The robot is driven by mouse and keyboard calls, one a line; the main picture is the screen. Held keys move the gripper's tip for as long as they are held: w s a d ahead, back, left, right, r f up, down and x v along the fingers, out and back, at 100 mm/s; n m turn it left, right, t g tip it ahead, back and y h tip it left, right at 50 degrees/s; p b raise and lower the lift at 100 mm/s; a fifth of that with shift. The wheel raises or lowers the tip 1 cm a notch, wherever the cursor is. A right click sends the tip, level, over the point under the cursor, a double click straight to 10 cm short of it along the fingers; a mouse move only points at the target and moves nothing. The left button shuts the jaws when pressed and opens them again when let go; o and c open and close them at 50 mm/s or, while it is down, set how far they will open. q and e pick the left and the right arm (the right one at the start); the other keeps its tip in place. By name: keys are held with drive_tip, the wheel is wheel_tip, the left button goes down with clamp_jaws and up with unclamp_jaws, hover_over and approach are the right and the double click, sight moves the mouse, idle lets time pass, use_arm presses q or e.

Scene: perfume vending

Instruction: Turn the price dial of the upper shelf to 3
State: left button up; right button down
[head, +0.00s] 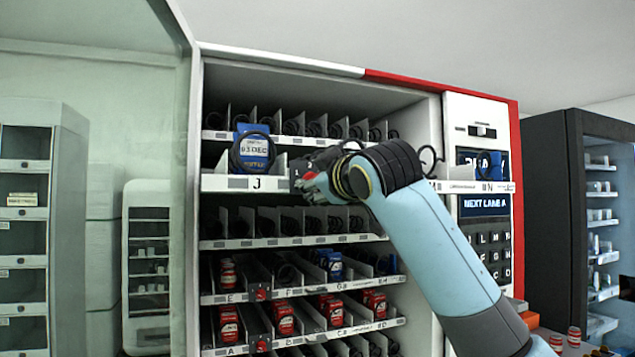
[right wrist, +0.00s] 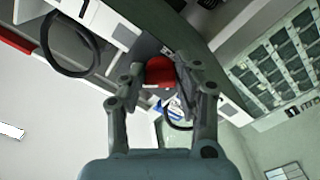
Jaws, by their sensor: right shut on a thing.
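The upper shelf (head: 225,183) of the open vending machine sticks out in front of the others. A blue pack in a black coil (head: 253,152) stands on it above the label J. My right gripper (head: 314,178) is at the front edge of this shelf, right of the J label. It is shut on the red price dial (right wrist: 160,70), seen between the two fingers of my right gripper (right wrist: 163,84) in the right wrist view. A small dark number window (head: 296,173) lies left of the dial; its digit is too small to read surely. My left gripper is not in view.
A dark cabinet (head: 560,190) stands further right.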

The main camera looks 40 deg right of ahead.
drive_tip(key=shift+f+m, duration=0.15)
drive_tip(key=shift+m, duration=0.85)
drive_tip(key=c, duration=1)
unclamp_jaws()
drive_tip(key=shift+o, duration=0.2)
drive_tip(key=shift+s, duration=0.1)
drive_tip(key=v, duration=0.7)
drive_tip(key=shift+s, duration=0.15)
